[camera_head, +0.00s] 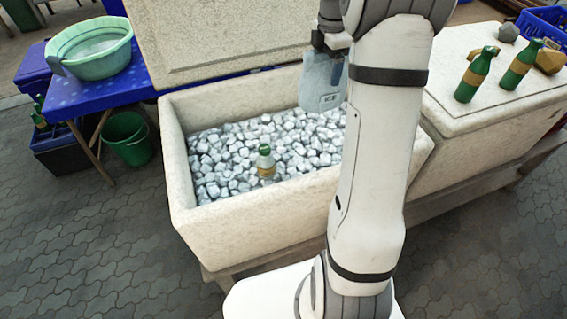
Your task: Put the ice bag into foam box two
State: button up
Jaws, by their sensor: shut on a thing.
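A pale blue ice bag (317,86) marked "ICE" hangs from my gripper (326,46) near the top middle of the view. My gripper is shut on the top of the bag. The bag appears over the right part of an open foam box (184,205) full of grey-white ice lumps. The arm hides the bag's right side and part of the box. A second foam box (480,139) stands to the right with its lid on. No number is legible on either box, so I cannot tell which is box two.
A green-capped bottle (265,163) stands in the ice. A raised lid (220,35) stands behind the open box. A basin (97,62) and bucket (128,139) are at left.

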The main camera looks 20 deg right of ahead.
aim_at(324, 98)
jog(key=f+b, duration=0.1)
jog(key=f, duration=0.2)
jog(key=f+b, duration=0.1)
jog(key=f, duration=0.3)
jog(key=f+b, duration=0.2)
jog(key=f, duration=0.2)
jog(key=shift+s+d+f, duration=0.1)
jog(key=shift+s+d, duration=0.05)
jog(key=shift+d, duration=0.1)
notch_tip(324, 98, down, 10)
jog(key=shift+p, duration=0.3)
jog(key=shift+f+b, duration=0.35)
jog(key=shift+f, duration=0.25)
jog(key=o, duration=1.9)
jog(key=shift+s, duration=0.1)
